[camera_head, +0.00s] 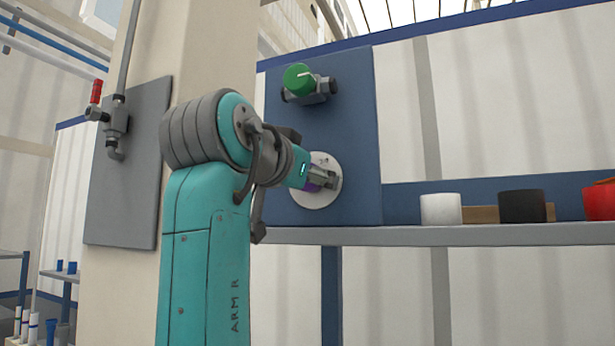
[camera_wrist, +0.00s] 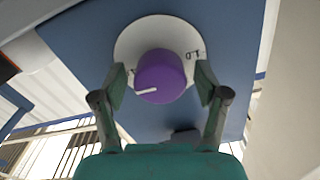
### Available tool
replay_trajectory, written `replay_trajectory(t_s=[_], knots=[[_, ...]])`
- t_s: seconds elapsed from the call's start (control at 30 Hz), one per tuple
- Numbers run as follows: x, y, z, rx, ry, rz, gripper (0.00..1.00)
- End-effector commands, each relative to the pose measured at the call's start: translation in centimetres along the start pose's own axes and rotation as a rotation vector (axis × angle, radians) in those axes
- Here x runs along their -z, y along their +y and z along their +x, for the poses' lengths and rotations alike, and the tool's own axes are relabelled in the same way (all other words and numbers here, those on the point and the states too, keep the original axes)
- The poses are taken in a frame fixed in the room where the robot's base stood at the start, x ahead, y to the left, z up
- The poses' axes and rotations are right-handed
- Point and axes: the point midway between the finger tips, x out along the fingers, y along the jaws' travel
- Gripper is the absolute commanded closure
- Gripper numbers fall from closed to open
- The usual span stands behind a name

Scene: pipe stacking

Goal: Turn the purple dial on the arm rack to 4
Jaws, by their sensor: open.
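The purple dial (camera_wrist: 162,74) sits on a round white plate (camera_wrist: 127,42) on a blue panel. It has a white pointer line that runs toward the lower left in the wrist view. Dark marks on the plate are too small to read. My gripper (camera_wrist: 161,84) is open, with one finger on each side of the dial and a visible gap beside it. In the head view my gripper (camera_head: 325,178) is in front of the white plate (camera_head: 312,199) and hides most of the purple dial (camera_head: 312,186).
A green knob (camera_head: 299,79) on a valve is above the dial on the blue panel (camera_head: 352,120). A shelf (camera_head: 450,236) to the right holds a white cup (camera_head: 440,209), a black cup (camera_head: 521,206) and a red item (camera_head: 599,202). A red-handled valve (camera_head: 97,92) is at left.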

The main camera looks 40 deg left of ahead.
Motion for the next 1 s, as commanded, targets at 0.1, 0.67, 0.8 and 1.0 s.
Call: replay_trajectory(t_s=[0.1, 0.67, 0.8, 1.0], knots=[[0.0, -0.1, -0.5, 0.001, 0.001, 0.001, 0.27], [-0.1, -0.1, -7.3, 0.001, 0.000, 0.000, 0.27], [-0.1, 0.0, -7.5, 0.000, -0.001, 0.000, 0.27], [-0.1, 0.0, -7.5, 0.000, 0.000, 0.000, 0.27]])
